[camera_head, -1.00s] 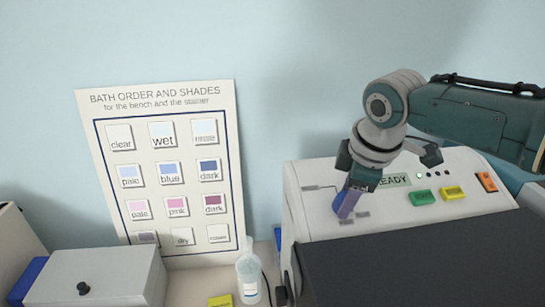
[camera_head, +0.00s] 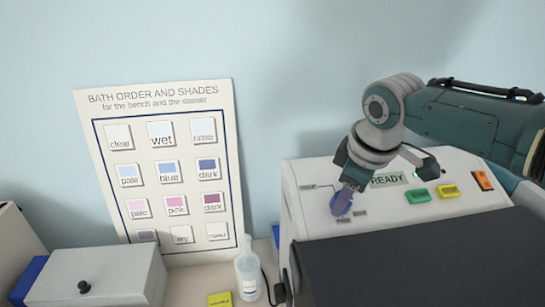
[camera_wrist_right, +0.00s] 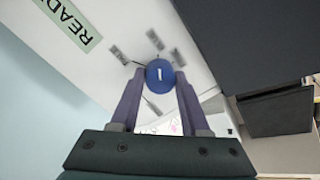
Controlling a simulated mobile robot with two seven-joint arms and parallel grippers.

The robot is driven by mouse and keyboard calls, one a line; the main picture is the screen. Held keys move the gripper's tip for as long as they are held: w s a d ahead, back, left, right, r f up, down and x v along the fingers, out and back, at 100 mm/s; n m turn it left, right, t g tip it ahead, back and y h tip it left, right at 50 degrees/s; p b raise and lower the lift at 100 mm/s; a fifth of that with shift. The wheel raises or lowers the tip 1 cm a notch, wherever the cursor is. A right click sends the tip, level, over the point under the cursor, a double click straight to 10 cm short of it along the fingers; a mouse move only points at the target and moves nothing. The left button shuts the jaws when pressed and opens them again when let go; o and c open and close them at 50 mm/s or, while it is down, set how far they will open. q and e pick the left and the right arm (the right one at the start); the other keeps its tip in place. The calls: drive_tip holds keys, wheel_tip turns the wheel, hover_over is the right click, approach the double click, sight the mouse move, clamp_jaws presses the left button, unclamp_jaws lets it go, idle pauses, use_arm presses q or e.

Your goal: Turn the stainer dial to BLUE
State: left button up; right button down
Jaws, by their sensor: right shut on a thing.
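The stainer dial is a round blue knob with a short white mark on top. It shows in the right wrist view (camera_wrist_right: 159,73) and, partly covered by the fingers, in the head view (camera_head: 338,207). My right gripper (camera_head: 344,199) is shut on the dial, with a purple finger on each side in the right wrist view (camera_wrist_right: 160,80). Several small grey labels ring the dial, too small to read. The stainer (camera_head: 300,222) has a white sloped panel with a READY display (camera_head: 388,180). My left gripper is not in view.
Green (camera_head: 417,194), yellow (camera_head: 449,191) and orange (camera_head: 483,180) buttons lie right of the dial. A dark cover (camera_head: 410,260) fills the stainer's front. A shade chart (camera_head: 165,165) leans on the wall. A bottle (camera_head: 247,270) and grey box (camera_head: 95,278) stand left.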

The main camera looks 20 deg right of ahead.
drive_tip(key=shift+c, duration=1.9)
unclamp_jaws()
drive_tip(key=shift+s+r, duration=0.2)
drive_tip(key=shift+r, duration=0.35)
drive_tip(key=b+v, duration=0.1)
drive_tip(key=v, duration=0.8)
drive_tip(key=shift+f, duration=0.1)
